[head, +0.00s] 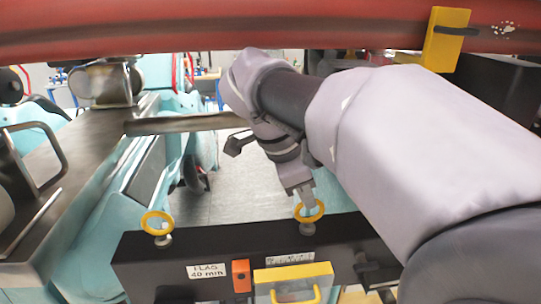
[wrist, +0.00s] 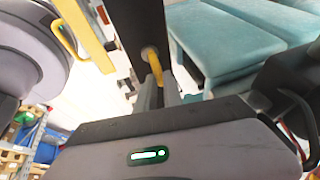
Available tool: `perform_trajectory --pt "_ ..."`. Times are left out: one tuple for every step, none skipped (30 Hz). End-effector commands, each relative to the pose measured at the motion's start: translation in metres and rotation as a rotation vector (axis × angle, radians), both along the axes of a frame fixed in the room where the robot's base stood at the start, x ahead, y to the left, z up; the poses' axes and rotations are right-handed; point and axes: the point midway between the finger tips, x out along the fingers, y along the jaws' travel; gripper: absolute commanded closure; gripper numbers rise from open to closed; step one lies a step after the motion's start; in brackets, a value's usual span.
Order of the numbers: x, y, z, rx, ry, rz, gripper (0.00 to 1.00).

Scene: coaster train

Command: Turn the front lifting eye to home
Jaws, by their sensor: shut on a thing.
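Two yellow lifting eyes stand on top of a black beam (head: 210,252) in the head view. The right eye (head: 316,217) is between the fingers of my gripper (head: 307,205), which is shut on it from above. The left eye (head: 157,217) stands free, its ring facing the camera. In the wrist view the gripped eye (wrist: 153,62) shows edge-on between my fingers (wrist: 157,92), with the black beam behind it. My fingers hide part of its ring. No home mark is readable.
An orange block (head: 241,276), a yellow-framed part (head: 292,284) and a label (head: 208,271) are on the beam's near side. A red tube (head: 200,27) crosses above, with a yellow block (head: 446,40) at right. Teal seats (wrist: 225,40) lie beyond.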

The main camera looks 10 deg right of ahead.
Motion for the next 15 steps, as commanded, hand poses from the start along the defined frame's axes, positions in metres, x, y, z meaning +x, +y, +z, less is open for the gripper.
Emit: perform_trajectory --pt "-0.0004 0.0004 -0.0011 0.001 0.002 -0.002 1.00" --pt "-0.0004 0.0004 -0.0011 0.002 0.003 -0.003 1.00" --pt "-0.0004 0.0004 -0.0011 0.002 0.003 -0.003 1.00" --pt "-0.0004 0.0004 -0.0011 0.002 0.003 -0.003 1.00" --pt "-0.0004 0.0004 -0.0012 0.002 0.003 -0.003 1.00" --pt "-0.0004 0.0004 -0.0012 0.002 0.003 -0.003 1.00" --pt "-0.0005 0.0004 -0.0012 0.002 0.003 -0.003 1.00" --pt "-0.0005 0.0004 -0.0012 0.001 0.003 -0.002 1.00" --pt "-0.0005 0.0004 -0.0012 0.001 0.003 -0.002 1.00" --pt "-0.0005 0.0004 -0.0012 0.001 0.003 -0.002 1.00" --pt "-0.0005 0.0004 -0.0012 0.001 0.003 -0.002 1.00" --pt "-0.0005 0.0004 -0.0012 0.001 0.003 -0.002 0.81" --pt "-0.0005 0.0004 -0.0012 0.001 0.003 -0.002 0.75" --pt "-0.0004 0.0003 -0.0011 0.001 0.003 -0.002 0.69" --pt "-0.0003 0.0004 -0.0010 0.001 0.002 -0.002 0.68"
